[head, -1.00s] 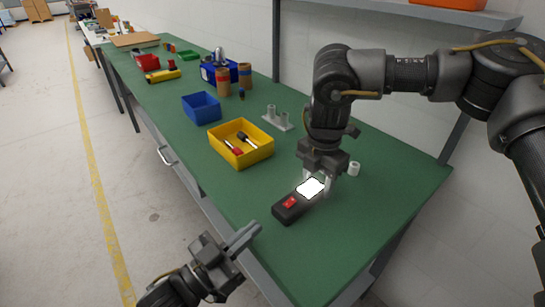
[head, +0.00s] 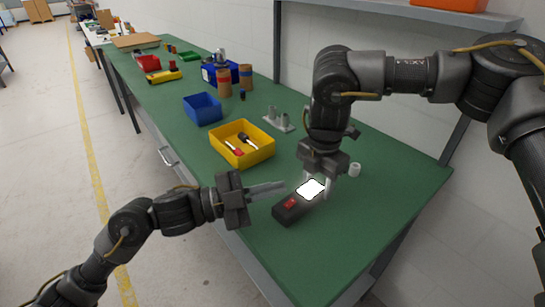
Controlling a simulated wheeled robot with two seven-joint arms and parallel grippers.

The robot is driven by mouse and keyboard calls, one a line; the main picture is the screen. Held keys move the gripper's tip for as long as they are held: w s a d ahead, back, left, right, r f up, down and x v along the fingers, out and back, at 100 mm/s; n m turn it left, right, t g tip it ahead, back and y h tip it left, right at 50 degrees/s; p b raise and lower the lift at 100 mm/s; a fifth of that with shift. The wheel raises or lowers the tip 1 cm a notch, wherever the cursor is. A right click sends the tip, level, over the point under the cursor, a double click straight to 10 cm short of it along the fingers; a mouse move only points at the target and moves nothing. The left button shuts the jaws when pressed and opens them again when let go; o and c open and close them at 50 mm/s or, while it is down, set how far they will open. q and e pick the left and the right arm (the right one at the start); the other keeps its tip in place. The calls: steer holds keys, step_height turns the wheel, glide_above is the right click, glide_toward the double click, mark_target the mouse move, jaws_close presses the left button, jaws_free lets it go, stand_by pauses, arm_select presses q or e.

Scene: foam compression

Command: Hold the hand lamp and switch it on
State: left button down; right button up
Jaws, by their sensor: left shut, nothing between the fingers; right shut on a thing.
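The hand lamp is a dark block with a glowing white panel (head: 310,189) at its far end and a red switch (head: 290,203) on its top. It lies on the green table near the front edge. My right gripper (head: 318,186) points down and is shut on the lamp at the panel end. My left gripper (head: 284,187) is shut and empty, its fingers pointing right. In the picture its fingertips are just up and left of the red switch; whether they touch the lamp cannot be told.
On the green table (head: 390,185), a yellow bin (head: 258,155) with screwdriver-like tools stands behind the lamp. A blue bin (head: 202,108), a grey two-post holder (head: 278,120) and a white cylinder (head: 354,169) stand nearby. The table right of the lamp is clear.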

steer(key=shift+d, duration=0.15)
arm_select(q)
steer(key=s+d+r+m+g+y, duration=0.1)
steer(key=s+d+m+g+y, duration=0.2)
steer(key=m, duration=0.6)
steer(key=s+d+m+g+y, duration=0.1)
steer(key=d+m+g+y, duration=0.35)
steer(key=m, duration=0.45)
arm_select(e)
steer(key=shift+r, duration=0.15)
arm_select(q)
steer(key=w+a+r+m+t+y, duration=0.3)
steer(key=w+a+r+m+y, duration=0.2)
steer(key=m+y, duration=0.3)
steer(key=a+r+m, duration=0.1)
steer(key=m, duration=0.2)
steer(key=shift+a, duration=0.4)
steer(key=shift+r, duration=0.1)
